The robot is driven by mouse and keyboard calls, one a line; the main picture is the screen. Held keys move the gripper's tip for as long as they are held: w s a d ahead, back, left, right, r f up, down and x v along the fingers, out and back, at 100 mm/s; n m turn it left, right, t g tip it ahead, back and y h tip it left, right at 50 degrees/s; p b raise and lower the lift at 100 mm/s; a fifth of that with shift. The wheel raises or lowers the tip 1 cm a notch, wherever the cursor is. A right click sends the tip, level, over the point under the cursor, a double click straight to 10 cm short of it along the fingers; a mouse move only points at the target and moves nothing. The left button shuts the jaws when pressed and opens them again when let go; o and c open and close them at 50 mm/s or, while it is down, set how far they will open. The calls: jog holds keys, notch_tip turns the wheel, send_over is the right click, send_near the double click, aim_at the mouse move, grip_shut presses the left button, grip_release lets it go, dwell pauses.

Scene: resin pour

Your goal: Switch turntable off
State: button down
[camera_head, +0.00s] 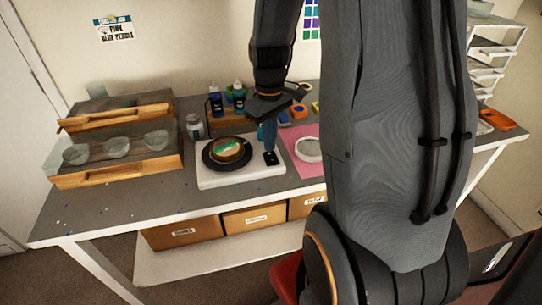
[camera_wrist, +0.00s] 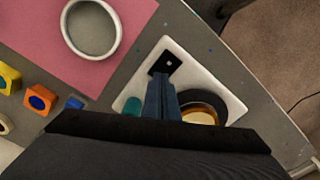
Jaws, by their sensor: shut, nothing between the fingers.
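The turntable is a white base (camera_head: 215,179) with a black round platter (camera_head: 210,158), standing on the grey table. A round piece with a green and white top (camera_head: 227,149) sits on the platter. A small black switch panel (camera_head: 271,158) is on the right part of the base. My gripper (camera_head: 270,148) is shut and empty, pointing down with its fingertips at or just above the panel. In the wrist view the switch panel (camera_wrist: 166,63) shows just beyond the fingertips (camera_wrist: 161,78), with a small light mark on it. Whether they touch is unclear. The gripper hides part of the platter (camera_wrist: 205,99).
A pink mat (camera_head: 300,165) with a white ring (camera_head: 308,149) lies to the right. A wooden rack (camera_head: 120,175) with clear cups stands at left. A jar (camera_head: 195,127), bottles (camera_head: 239,96) and small coloured pots (camera_head: 299,111) stand behind.

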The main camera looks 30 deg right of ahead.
jog(key=shift+f+b, duration=0.35)
jog(key=shift+f, duration=0.4)
dwell(0.6)
notch_tip(320, 180, up, 7)
jog(key=p, duration=0.6)
dwell(0.4)
jog(key=shift+a, duration=0.1)
jog(key=shift+m+t, duration=0.3)
jog(key=shift+m, duration=0.2)
jog(key=a+b, duration=0.1)
jog(key=a, duration=0.1)
jog(key=s+a+f+b, duration=0.1)
jog(key=a, duration=0.1)
jog(key=s+a+f+b, duration=0.1)
jog(key=a+b, duration=0.1)
jog(key=shift+s, duration=0.1)
jog(key=shift+m+t, duration=0.4)
jog(key=shift+m, duration=0.5)
jog(key=s+a+f+b, duration=0.1)
jog(key=a, duration=0.1)
jog(key=s+a+f+b, duration=0.1)
jog(key=s+a+b, duration=0.1)
jog(key=s+a+f+b, duration=0.1)
jog(key=s+a, duration=0.1)
jog(key=shift+s+a, duration=0.1)
jog(key=shift+a, duration=0.25)
